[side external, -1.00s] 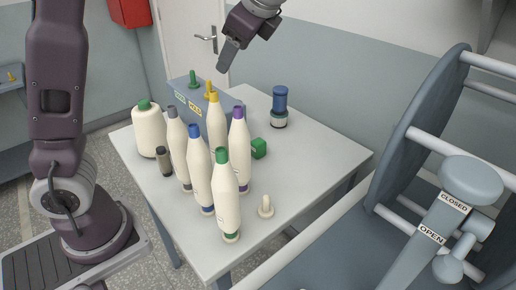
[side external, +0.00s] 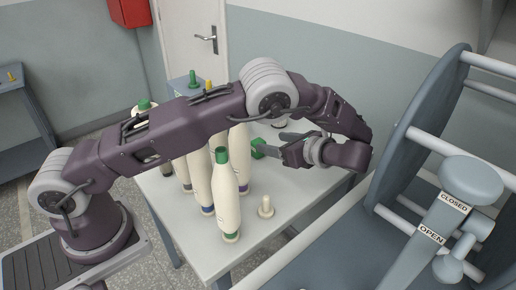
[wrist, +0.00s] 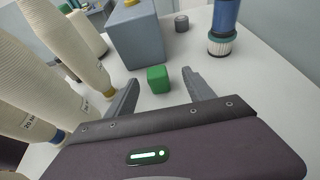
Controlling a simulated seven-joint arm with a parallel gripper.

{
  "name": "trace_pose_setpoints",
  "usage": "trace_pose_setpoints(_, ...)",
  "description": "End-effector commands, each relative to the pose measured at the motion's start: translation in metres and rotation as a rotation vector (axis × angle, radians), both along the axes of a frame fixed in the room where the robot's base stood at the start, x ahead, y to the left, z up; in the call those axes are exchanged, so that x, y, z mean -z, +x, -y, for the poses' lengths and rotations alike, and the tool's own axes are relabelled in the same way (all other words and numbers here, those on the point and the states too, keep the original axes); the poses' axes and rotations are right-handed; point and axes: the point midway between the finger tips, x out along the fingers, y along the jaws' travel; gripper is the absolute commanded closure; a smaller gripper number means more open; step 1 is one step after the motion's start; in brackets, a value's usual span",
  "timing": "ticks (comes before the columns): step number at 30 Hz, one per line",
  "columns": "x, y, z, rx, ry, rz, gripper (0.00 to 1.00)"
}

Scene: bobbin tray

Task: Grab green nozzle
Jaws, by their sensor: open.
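A small green peg-like piece, which looks like the green nozzle (side external: 193,78), stands upright on the grey box (side external: 183,87) at the back, left of a yellow one (side external: 209,84). My gripper (side external: 276,144) is open and low over the table's right part, away from that box's top. In the wrist view its fingers (wrist: 161,88) are spread, with a green block (wrist: 158,79) showing ahead between them. The block also shows near the fingertips in the side view (side external: 258,148). I see nothing held. The green nozzle is not clearly visible in the wrist view.
Several cream yarn cones stand left of my gripper, one with a green tip (side external: 224,190) in front. A blue cylinder (wrist: 223,22) stands at the right in the wrist view. The table's right side is mostly clear.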

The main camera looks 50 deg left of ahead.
Motion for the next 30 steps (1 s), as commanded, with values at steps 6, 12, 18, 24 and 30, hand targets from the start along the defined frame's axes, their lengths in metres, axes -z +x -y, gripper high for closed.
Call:
trace_pose_setpoints(6, 0.017, -0.002, -0.022, -0.003, -0.001, 0.000, 0.38)
trace_pose_setpoints(12, 0.030, -0.008, -0.056, -0.002, -0.001, 0.000, 0.38)
trace_pose_setpoints(18, 0.035, -0.008, -0.066, 0.000, -0.001, 0.002, 0.38)
trace_pose_setpoints(24, 0.034, -0.007, -0.066, 0.000, -0.001, 0.002, 0.56)
trace_pose_setpoints(30, 0.034, -0.007, -0.066, -0.001, -0.001, 0.002, 0.95)
